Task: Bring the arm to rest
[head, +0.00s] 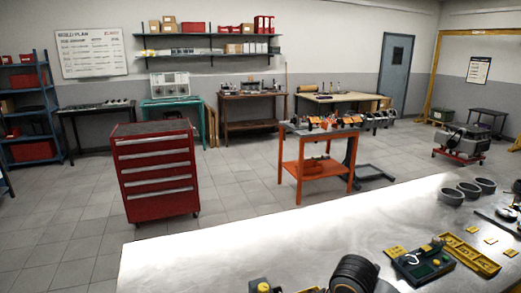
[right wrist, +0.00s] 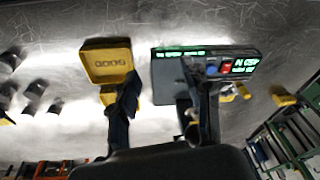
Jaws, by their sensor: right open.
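My right gripper (right wrist: 158,92) shows in the right wrist view with its two dark fingers spread apart. Nothing is visibly held between them. Beyond the fingers lie a yellow tray (right wrist: 107,64) on the left and a dark box with green edges and a red and a blue part (right wrist: 165,92) on the right. Whether the fingers touch either one I cannot tell. My left gripper does not show in either view. In the head view a dark rounded shape stands at the bottom edge, and I cannot tell for sure what it is.
The metal bench (head: 220,258) has a wide bare area at left. On its right are grey cups (head: 451,196), a dark-green tray (head: 421,262) and a long yellow tray (head: 470,254). Beyond stand a red tool chest (head: 156,170) and an orange cart (head: 318,168), with open floor between.

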